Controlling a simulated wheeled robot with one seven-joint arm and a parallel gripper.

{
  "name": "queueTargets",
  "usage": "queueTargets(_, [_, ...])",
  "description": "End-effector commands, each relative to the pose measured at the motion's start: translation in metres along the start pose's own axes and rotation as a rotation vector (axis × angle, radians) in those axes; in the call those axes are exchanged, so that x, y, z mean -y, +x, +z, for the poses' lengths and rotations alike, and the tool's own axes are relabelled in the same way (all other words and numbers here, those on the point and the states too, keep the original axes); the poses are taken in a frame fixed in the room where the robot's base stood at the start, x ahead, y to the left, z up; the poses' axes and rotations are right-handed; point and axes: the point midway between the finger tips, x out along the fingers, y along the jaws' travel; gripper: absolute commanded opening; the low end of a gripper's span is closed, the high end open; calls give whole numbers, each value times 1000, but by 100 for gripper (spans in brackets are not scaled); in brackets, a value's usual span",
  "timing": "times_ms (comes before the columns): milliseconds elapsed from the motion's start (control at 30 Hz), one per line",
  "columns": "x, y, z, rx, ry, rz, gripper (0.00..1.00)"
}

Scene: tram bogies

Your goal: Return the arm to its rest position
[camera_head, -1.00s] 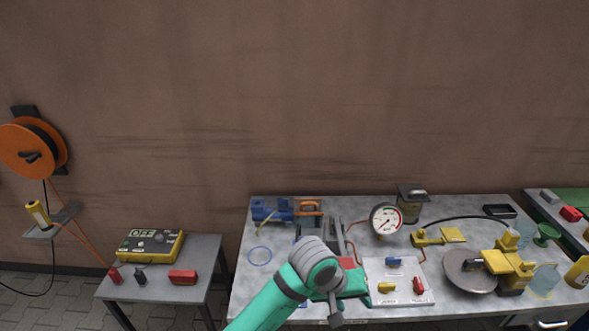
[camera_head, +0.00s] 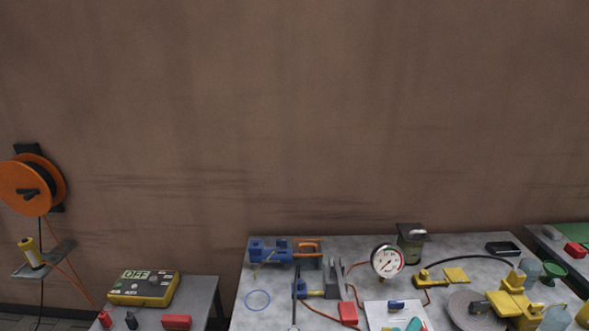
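My gripper is out of view, and so is nearly all of my arm. A small teal patch shows at the bottom edge over the white board (camera_head: 376,318); I cannot tell whether it is part of my arm. The workbench (camera_head: 340,246) fills the lower right, its front part cut off by the picture edge.
The bench holds a blue vise-like tool (camera_head: 270,252), a blue ring (camera_head: 257,300), a dial gauge (camera_head: 387,261), a red block (camera_head: 348,313), a yellow device (camera_head: 510,302) and a dark tray (camera_head: 502,249). A side table carries a yellow box (camera_head: 144,288) reading OFF. An orange reel (camera_head: 28,188) hangs left.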

Motion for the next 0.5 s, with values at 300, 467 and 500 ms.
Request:
queueTargets(300, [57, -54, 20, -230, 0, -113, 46])
queueTargets(467, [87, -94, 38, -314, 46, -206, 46])
queueTargets(500, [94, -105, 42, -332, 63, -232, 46])
